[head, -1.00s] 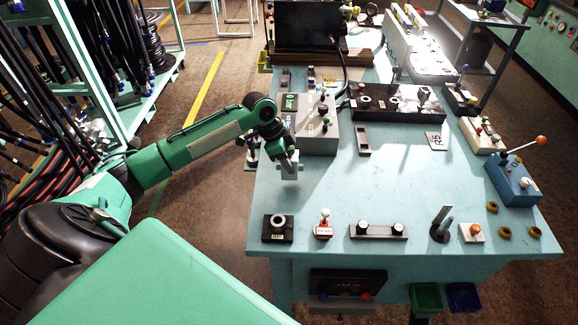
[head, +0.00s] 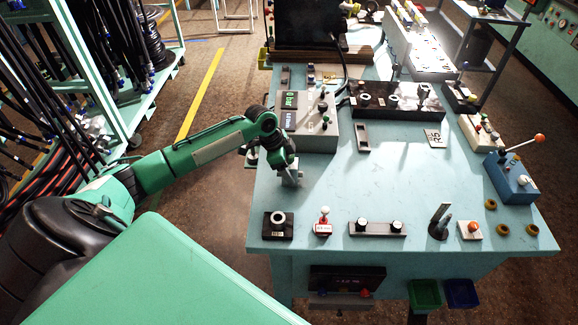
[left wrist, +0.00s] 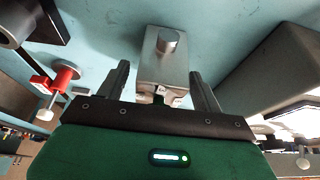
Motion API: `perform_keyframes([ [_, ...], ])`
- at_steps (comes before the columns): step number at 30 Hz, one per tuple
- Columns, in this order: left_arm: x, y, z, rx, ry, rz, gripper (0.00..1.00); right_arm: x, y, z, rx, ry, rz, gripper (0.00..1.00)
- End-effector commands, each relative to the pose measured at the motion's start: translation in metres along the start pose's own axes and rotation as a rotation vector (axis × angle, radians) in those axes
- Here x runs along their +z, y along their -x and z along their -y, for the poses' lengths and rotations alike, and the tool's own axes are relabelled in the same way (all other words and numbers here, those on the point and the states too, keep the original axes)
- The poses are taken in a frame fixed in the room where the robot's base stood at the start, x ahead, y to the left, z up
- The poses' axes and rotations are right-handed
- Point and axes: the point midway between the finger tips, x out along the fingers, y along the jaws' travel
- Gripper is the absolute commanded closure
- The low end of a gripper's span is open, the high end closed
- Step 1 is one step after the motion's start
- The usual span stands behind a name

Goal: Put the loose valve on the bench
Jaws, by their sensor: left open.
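The loose valve is most likely the grey metal block with a round stub (left wrist: 163,62) in the left wrist view. It lies between the two separated fingers of my left gripper (left wrist: 162,88), with a visible gap on its left side. In the head view my left gripper (head: 289,170) is low over the left part of the pale blue bench (head: 385,195). A light grey shape shows under it there, too small to tell finger from valve. I cannot tell whether the valve rests fully on the bench top. My right gripper is not in view.
Along the front edge stand a black block with a ring (head: 278,226), a red-based valve (head: 323,226) and a two-knob bar (head: 377,227). A grey control box (head: 312,140) stands just behind my left gripper. The bench middle is mostly clear.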

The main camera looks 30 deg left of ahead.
Motion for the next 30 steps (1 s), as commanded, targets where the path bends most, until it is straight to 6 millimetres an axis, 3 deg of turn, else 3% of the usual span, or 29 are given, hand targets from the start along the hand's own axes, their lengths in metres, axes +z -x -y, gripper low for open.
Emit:
perform_keyframes([
  [5, 0.000, 0.011, 0.001, -0.002, 0.000, 0.000, 0.33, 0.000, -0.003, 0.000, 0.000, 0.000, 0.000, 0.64],
  [15, 0.000, 0.080, 0.002, -0.004, -0.001, -0.001, 0.33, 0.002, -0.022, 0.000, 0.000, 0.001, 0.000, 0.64],
  [21, 0.000, 0.111, 0.001, -0.002, 0.000, 0.000, 0.33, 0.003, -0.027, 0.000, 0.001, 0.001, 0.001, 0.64],
  [30, -0.001, 0.123, 0.000, 0.000, 0.000, -0.001, 0.33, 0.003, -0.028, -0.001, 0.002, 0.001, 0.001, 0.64],
])
